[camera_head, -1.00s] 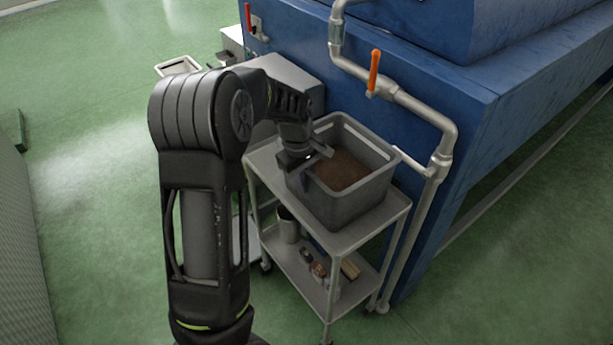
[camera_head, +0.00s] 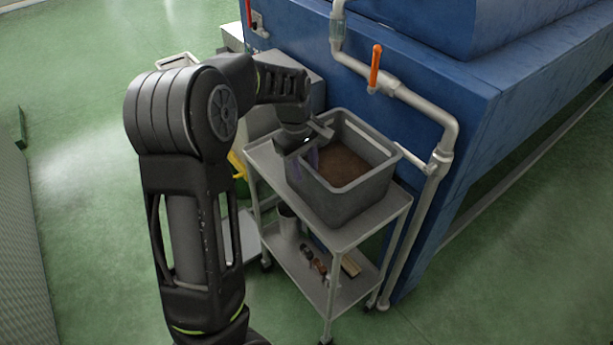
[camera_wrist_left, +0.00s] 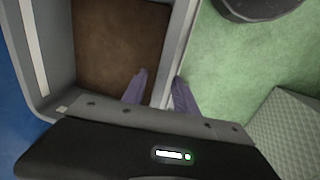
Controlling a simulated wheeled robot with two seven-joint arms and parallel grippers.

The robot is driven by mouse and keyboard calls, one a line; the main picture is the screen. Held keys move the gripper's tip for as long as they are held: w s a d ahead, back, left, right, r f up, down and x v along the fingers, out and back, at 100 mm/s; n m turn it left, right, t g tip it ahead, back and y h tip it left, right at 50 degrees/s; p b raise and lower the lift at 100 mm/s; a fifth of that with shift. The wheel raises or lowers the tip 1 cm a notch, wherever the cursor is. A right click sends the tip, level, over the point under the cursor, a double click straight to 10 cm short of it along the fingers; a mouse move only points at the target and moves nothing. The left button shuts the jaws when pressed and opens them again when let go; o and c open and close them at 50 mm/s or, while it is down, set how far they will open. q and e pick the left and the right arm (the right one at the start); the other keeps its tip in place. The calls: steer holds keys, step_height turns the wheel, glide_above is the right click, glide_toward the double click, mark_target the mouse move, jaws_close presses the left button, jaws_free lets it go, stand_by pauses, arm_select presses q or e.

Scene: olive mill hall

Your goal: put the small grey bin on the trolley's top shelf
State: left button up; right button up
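The small grey bin (camera_head: 345,200), with brown material in it, stands upright on the trolley's top shelf (camera_head: 378,215). My left gripper (camera_head: 309,150) is at the bin's left rim. In the left wrist view its two purple fingers (camera_wrist_left: 161,88) are apart, one inside the bin and one outside, with the bin's wall (camera_wrist_left: 175,50) between them. A narrow gap shows beside the inner finger, so the gripper looks open around the rim. My right gripper is in no view.
A grey pot (camera_head: 287,222) and small items lie on the trolley's lower shelf (camera_head: 335,297). The blue machine (camera_head: 440,120) and a pipe with an orange-handled valve (camera_head: 375,68) stand close behind the trolley. Green floor is clear at the front right.

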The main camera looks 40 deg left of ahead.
arm_select(q)
step_height(320, 180, up, 8)
steer(key=s, duration=0.1)
steer(key=shift+a+f+b, duration=0.15)
steer(key=shift+b, duration=0.15)
steer(key=shift+s, duration=0.15)
stand_by(0.3)
